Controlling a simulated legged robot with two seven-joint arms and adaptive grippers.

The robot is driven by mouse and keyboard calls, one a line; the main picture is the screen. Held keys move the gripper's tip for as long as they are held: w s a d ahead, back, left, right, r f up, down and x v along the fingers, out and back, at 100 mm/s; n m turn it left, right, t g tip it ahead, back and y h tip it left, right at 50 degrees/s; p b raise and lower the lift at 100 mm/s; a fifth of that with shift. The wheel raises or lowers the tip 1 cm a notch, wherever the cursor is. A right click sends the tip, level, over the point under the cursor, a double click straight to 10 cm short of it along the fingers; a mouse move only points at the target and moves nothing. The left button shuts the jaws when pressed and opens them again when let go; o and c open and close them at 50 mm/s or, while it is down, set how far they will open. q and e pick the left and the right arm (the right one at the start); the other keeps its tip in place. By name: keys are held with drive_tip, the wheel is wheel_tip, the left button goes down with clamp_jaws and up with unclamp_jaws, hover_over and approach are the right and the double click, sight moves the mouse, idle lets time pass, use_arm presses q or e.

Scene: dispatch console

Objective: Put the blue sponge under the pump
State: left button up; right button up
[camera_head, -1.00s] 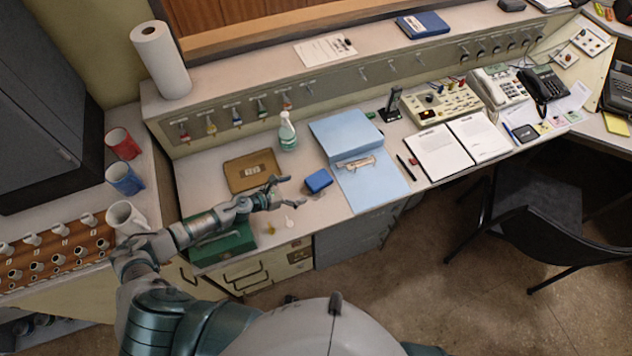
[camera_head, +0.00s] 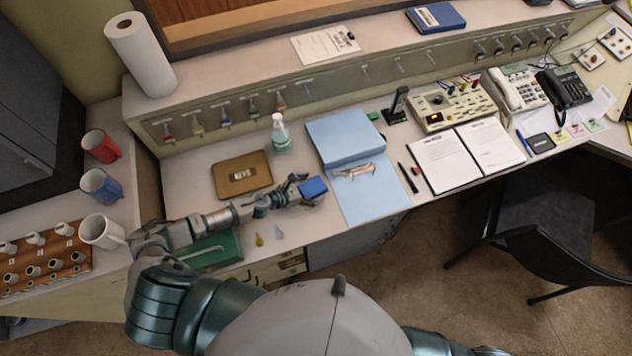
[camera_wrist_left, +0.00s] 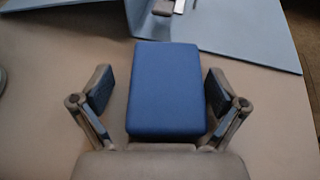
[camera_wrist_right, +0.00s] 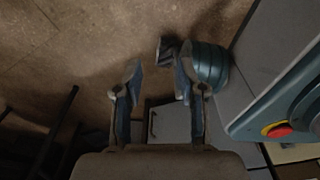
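The blue sponge (camera_head: 313,188) lies on the desk, left of the open blue binder. In the left wrist view the sponge (camera_wrist_left: 168,92) sits between the two fingers of my left gripper (camera_wrist_left: 160,92), with a gap on each side. My left gripper (camera_head: 300,190) is open around it in the head view. The pump bottle (camera_head: 281,134), clear with green liquid and a white top, stands upright behind the sponge near the back panel. My right gripper (camera_wrist_right: 155,85) is open and empty over the floor in its wrist view.
The blue binder (camera_head: 372,200) is right of the sponge. A green box (camera_head: 212,252) and small key-like tags (camera_head: 279,233) lie near the front edge. Bare desk lies between sponge and bottle.

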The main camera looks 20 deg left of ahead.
use_arm(q)
drive_tip(key=shift+s+a+r, duration=0.1)
drive_tip(key=shift+s+r, duration=0.2)
drive_tip(key=shift+s, duration=0.15)
drive_tip(key=shift+c, duration=0.8)
drive_tip(key=shift+s, duration=0.1)
drive_tip(key=c, duration=0.4)
drive_tip(key=shift+d+f, duration=0.1)
drive_tip(key=shift+d, duration=0.1)
drive_tip(key=c, duration=0.5)
drive_tip(key=shift+c, duration=0.5)
use_arm(e)
drive_tip(key=shift+s, duration=0.15)
